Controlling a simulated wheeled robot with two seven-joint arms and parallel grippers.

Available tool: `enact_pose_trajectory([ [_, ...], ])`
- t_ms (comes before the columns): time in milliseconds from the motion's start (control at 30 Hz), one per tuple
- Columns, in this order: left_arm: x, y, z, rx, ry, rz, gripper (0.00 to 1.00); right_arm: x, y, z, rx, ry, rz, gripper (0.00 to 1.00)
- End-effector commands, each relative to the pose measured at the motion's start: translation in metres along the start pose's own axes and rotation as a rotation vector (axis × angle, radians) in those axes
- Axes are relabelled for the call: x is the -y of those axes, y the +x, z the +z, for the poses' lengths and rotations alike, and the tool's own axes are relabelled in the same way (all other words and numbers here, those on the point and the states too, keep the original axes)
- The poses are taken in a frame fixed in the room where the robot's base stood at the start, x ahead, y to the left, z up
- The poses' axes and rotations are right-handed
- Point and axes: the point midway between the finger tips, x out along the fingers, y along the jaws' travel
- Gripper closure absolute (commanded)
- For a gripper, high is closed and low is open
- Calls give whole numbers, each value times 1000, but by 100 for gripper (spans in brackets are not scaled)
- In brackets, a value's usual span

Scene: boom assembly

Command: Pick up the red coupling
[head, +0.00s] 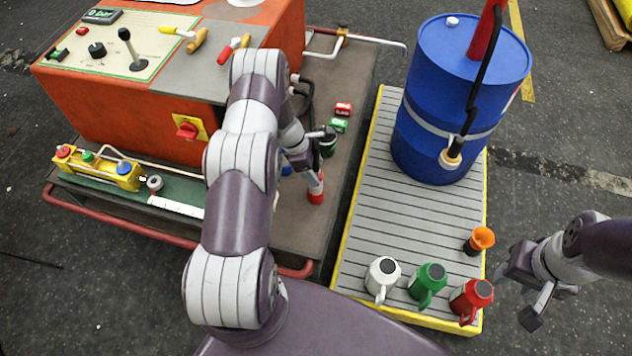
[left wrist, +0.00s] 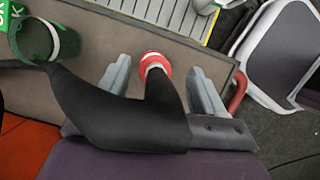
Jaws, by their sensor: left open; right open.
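The red coupling (head: 316,191) stands on the brown deck of the cart, below my left gripper (head: 311,160). In the left wrist view the red coupling (left wrist: 154,62) shows as a red and white round end between the two grey fingers of my open left gripper (left wrist: 162,82). Gaps show on both sides, so the fingers are not closed on it. A black curved hose-like part (left wrist: 115,115) runs to the coupling and hides its lower side. My right gripper (head: 516,295) is open and empty, right of the slatted platform.
A blue drum (head: 440,130) and several jugs stand on the slatted platform (head: 385,190). An orange console (head: 130,110) is at left.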

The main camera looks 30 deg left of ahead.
Motion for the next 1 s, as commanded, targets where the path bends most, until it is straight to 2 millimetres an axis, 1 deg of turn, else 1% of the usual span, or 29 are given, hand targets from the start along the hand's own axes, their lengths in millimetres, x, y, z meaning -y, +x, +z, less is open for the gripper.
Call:
enact_pose_trajectory([
  [33,0,12,-3,0,0,-3,30,0,4,0,0,0,0,57],
  [100,-2,26,-7,0,0,-3,30,0,6,1,0,0,0,57],
  [200,-3,40,-6,-1,3,-3,30,0,7,1,0,0,0,57],
  [300,-3,45,-6,-1,3,-1,30,0,8,1,0,0,0,57],
  [467,-3,45,-5,-1,3,-1,30,0,7,1,0,0,0,57],
  [567,-3,44,-5,-1,3,-1,59,0,7,1,0,0,0,57],
  [600,-3,44,-5,-1,3,-2,72,0,7,1,0,0,0,57],
  [667,-3,44,-5,-1,3,-2,91,0,7,1,0,0,0,57],
  [700,-3,44,-5,-1,3,-1,98,0,7,1,0,0,0,57],
  [900,-3,44,-5,-1,3,-1,99,0,7,1,0,0,0,57],
  [1000,-3,39,-3,-1,4,-1,99,0,6,1,0,0,0,57],
])
